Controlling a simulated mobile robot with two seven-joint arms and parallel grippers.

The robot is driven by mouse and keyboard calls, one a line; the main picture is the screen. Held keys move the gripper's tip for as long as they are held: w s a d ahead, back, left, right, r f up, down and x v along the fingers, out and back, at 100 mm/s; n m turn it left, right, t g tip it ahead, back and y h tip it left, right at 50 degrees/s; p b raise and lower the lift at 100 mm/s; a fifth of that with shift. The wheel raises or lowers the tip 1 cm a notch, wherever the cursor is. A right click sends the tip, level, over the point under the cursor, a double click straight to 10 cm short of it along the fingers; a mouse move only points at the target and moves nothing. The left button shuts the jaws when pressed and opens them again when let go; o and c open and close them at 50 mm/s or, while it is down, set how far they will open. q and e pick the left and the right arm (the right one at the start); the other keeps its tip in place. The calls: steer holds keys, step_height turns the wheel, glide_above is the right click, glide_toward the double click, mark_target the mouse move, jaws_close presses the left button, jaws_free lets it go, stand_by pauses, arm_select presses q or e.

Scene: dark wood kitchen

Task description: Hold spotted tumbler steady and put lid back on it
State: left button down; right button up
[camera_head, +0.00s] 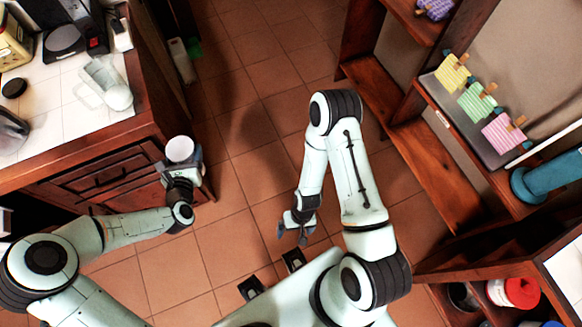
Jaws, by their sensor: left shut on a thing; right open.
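My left gripper (182,165) is shut on a pale cup-like thing with a round white top (180,149), which looks like the tumbler. It is held beside the front right corner of the left counter, over the floor as seen from above. Spots on it cannot be made out, and its side is mostly hidden by the gripper. My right gripper (294,232) is open and empty above the tiled floor, well to the right of the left gripper. A small black round disc (14,88) lies on the counter at the far left; I cannot tell whether it is the lid.
The white-topped counter (62,105) holds a clear jug (106,84), a yellow-labelled jar (12,42) and a black appliance (64,40). Wooden shelves (425,165) with pegged coloured cloths (476,102) stand right. A red-lidded container (520,292) is lower right. Floor between is clear.

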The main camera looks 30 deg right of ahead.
steer(key=shift+t, duration=0.3)
steer(key=s, duration=0.1)
steer(key=s+a+r, duration=0.1)
steer(key=s, duration=0.2)
steer(key=shift+a+r, duration=0.2)
steer(key=shift+a, duration=0.15)
arm_select(q)
steer(key=shift+r, duration=0.1)
steer(key=s+a+n+y, duration=0.2)
steer(key=a+y, duration=0.1)
steer(key=a, duration=0.3)
steer(key=s+a+f+n+t+y, duration=0.1)
steer(key=s+a+n+y, duration=0.1)
steer(key=a, duration=0.5)
steer(key=shift+s+a+n+y, duration=0.3)
steer(key=shift+s+y, duration=0.1)
steer(key=shift+s, duration=0.45)
arm_select(e)
steer(key=shift+c, duration=0.3)
